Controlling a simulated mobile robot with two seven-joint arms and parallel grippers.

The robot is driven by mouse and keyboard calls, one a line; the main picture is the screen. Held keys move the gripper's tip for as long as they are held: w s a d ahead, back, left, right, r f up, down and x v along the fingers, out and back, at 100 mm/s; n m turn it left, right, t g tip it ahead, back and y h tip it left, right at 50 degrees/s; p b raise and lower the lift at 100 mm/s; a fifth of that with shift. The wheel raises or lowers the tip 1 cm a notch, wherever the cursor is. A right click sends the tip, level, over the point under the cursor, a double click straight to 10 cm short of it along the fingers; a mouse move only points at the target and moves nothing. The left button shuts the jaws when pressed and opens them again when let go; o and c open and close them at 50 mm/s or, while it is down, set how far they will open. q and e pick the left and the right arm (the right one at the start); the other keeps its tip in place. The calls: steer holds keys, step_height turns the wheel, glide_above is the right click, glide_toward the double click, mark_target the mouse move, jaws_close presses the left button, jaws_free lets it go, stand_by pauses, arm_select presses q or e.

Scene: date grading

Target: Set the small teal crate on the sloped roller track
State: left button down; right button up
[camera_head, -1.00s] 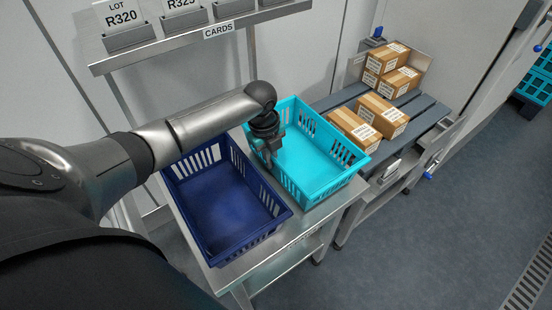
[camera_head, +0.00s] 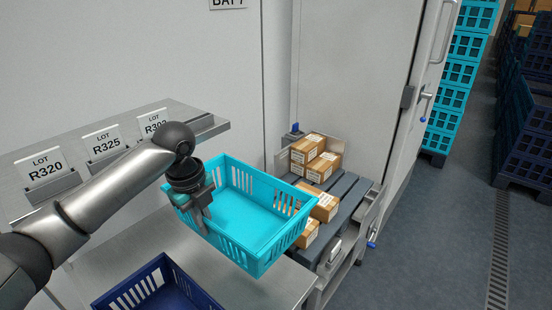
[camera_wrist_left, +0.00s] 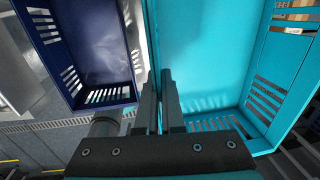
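The small teal crate (camera_head: 238,252) is empty and hangs from my left gripper, seemingly above the steel table and a little tilted. My left gripper (camera_head: 203,212) is shut on the crate's near-left wall. The left wrist view shows the fingers (camera_wrist_left: 160,90) on either side of the teal wall (camera_wrist_left: 152,40). The track, a dark slatted surface (camera_head: 352,203), is right of the crate and carries several cardboard boxes (camera_head: 308,150). The crate hides part of the track and of the nearest boxes. My right gripper is not in view.
An empty navy crate (camera_head: 125,290) stands on the steel table (camera_head: 215,278). A card shelf (camera_head: 100,118) with lot cards is at the left, behind my left arm. Stacked teal crates (camera_head: 452,85) stand far right. The floor (camera_head: 430,230) at the right is clear.

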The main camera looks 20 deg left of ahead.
mark_target(241, 245)
arm_select(q)
steer(key=shift+d+r+n, duration=0.3)
steer(key=shift+d+n, duration=0.2)
steer(key=s+d+r+n, duration=0.1)
steer(key=d+n, duration=0.2)
steer(key=n, duration=0.1)
steer(key=s+d+r+n+y, duration=0.1)
steer(key=s+d+n, duration=0.1)
steer(key=d+n, duration=0.1)
steer(key=s+d+r+n, duration=0.1)
steer(key=d+n, duration=0.2)
steer(key=n, duration=0.2)
steer(key=shift+s+d+r+n+y+b, duration=0.25)
steer(key=shift+d+r+n+y+b, duration=0.05)
steer(key=shift+r+b, duration=0.1)
steer(key=s+n, duration=0.1)
steer(key=d+n, duration=0.1)
steer(key=n, duration=0.1)
steer(key=s+n, duration=0.1)
steer(key=shift+s+d+r+g, duration=0.25)
steer(key=shift+s+r+g, duration=0.05)
steer(key=shift+r, duration=0.05)
steer(key=s+n, duration=0.1)
steer(key=n, duration=0.2)
steer(key=s+n, duration=0.1)
steer(key=n, duration=0.1)
steer(key=shift+s+d+r+g, duration=0.25)
steer(key=shift+s+d+g, duration=0.05)
steer(key=shift+s, duration=0.05)
